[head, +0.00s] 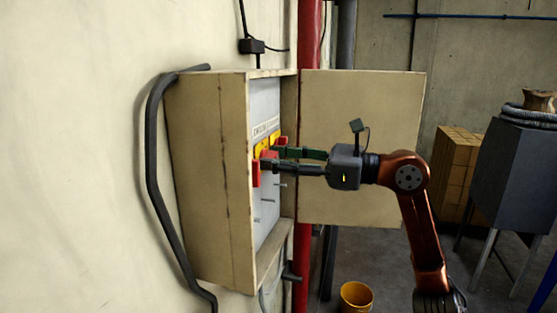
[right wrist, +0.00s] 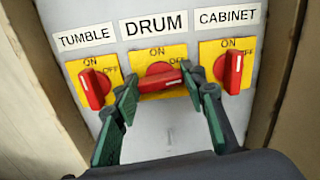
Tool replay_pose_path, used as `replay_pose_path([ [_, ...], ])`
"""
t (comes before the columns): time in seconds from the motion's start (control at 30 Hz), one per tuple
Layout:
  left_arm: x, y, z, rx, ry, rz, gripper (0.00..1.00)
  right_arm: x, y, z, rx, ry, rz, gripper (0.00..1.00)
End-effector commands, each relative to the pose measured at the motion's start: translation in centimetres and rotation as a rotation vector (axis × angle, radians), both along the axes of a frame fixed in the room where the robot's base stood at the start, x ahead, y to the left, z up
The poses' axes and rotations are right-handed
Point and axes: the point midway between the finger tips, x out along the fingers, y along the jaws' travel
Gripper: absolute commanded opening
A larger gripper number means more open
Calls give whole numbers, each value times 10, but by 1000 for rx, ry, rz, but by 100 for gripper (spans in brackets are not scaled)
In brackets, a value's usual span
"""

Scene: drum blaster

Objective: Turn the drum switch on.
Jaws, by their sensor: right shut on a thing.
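The drum switch (right wrist: 160,79) is a red knob on a yellow plate under a "DRUM" label in the right wrist view. Its knob lies nearly level, its white mark toward the right, on the OFF side. My right gripper (right wrist: 161,84) has one green-tipped finger at each end of this knob and is shut on it. In the head view my right gripper (head: 272,160) reaches into the cabinet from the right, and its fingers partly hide the switches. My left gripper is not in view.
The tumble switch (right wrist: 95,88) and the cabinet switch (right wrist: 234,72) sit close on either side. The beige wall cabinet (head: 205,180) has its door (head: 365,110) open to the right, behind my arm. Metal pegs protrude below the switches.

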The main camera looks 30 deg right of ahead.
Motion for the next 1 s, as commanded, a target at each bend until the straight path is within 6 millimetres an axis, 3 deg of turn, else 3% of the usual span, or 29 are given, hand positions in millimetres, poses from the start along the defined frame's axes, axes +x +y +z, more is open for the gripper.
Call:
replay_pose_path([
  [1.0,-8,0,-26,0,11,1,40,-1,2,-3,-715,-608,-1,15],
])
